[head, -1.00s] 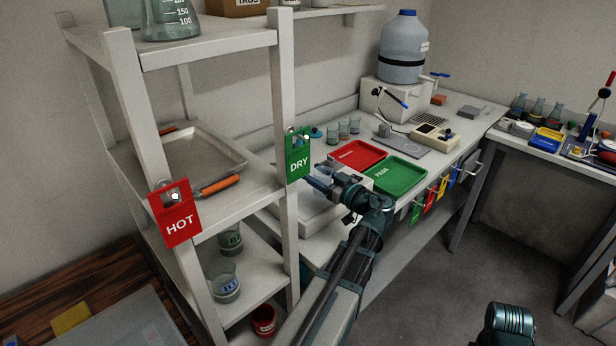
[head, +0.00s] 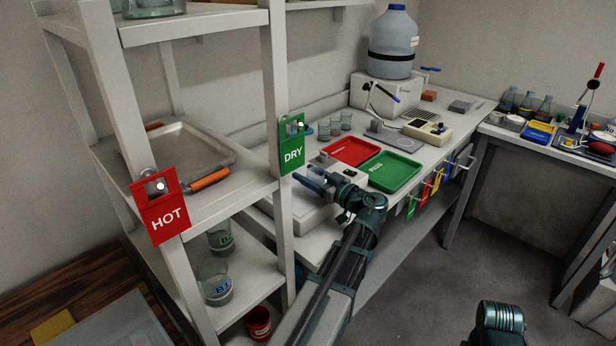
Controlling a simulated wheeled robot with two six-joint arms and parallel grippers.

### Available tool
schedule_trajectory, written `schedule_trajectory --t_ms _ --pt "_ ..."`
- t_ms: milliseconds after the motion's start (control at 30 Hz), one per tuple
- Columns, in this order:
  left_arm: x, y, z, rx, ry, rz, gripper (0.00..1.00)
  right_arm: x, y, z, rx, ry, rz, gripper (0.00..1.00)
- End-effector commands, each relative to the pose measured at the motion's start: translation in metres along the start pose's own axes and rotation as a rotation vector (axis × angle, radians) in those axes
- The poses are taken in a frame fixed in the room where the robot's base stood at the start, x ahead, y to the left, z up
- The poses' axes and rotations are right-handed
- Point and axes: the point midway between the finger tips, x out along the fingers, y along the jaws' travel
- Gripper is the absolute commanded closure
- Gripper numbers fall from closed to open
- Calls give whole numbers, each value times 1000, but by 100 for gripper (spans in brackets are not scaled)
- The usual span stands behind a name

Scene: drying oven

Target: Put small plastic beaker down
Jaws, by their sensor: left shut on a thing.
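My left gripper (head: 315,181) reaches in over the near end of the white bench, just right of the shelf post. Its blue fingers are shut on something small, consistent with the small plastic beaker. The held thing cannot be made out clearly; the post and the green DRY tag (head: 292,146) stand close in front of that area. A white flat-topped unit (head: 300,211) sits on the bench below the gripper. At the lower right only part of my right arm shows; its gripper is out of view.
A red tray (head: 350,151) and a green tray (head: 389,172) lie beyond the gripper. Several beakers stand behind them. The shelf rack holds a metal tray (head: 185,145), a red HOT tag (head: 161,213), a BI-marked beaker (head: 216,286) and a red cup (head: 259,322).

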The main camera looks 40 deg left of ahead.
Motion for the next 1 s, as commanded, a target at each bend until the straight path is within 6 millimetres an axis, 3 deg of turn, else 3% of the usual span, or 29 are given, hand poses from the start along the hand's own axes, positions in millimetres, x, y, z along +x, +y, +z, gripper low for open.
schedule_trajectory --t_ms 100,133,267,667,1000 --pt "0 0 5 0 0 0 100 5 0 0 0 0 0 50" --pt "0 0 4 0 0 0 36 3 0 0 0 0 0 50" --pt "0 0 3 0 0 0 13 3 0 0 0 0 0 50" --pt "0 0 -3 0 0 0 10 -3 0 0 0 0 0 50" --pt "-67 0 0 0 0 3 10 0 0 0 0 0 0 50"
